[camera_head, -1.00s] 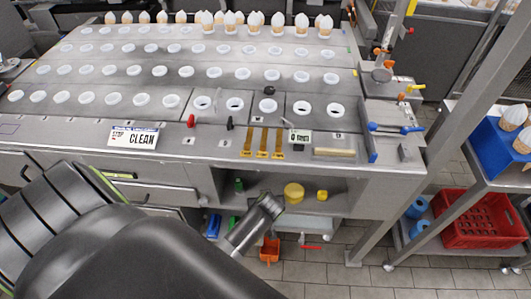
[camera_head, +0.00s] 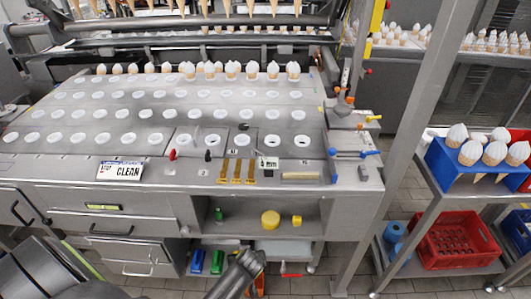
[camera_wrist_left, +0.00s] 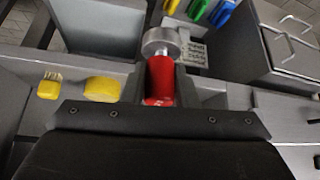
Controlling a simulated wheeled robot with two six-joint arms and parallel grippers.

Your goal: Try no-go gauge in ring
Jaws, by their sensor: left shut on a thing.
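My left gripper (camera_wrist_left: 160,84) shows in the left wrist view, shut on a gauge with a red handle (camera_wrist_left: 159,76) and a wider round steel head (camera_wrist_left: 161,42). The head points away from the gripper, clear of the fingers. In the head view my left arm comes in at the lower left, in front of the bench's lower shelf, and the held gauge cannot be made out there. Several white rings (camera_head: 212,141) sit in the bench top, the front ones with dark openings; I cannot tell which is the task's ring. My right gripper is not in view.
A red-knobbed tool (camera_head: 172,154), yellow strips (camera_head: 236,171) and a CLEAN sign (camera_head: 121,170) lie along the bench's front edge. The shelf below holds yellow items (camera_head: 270,220). A post (camera_head: 385,155) and a red crate (camera_head: 455,240) stand at right.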

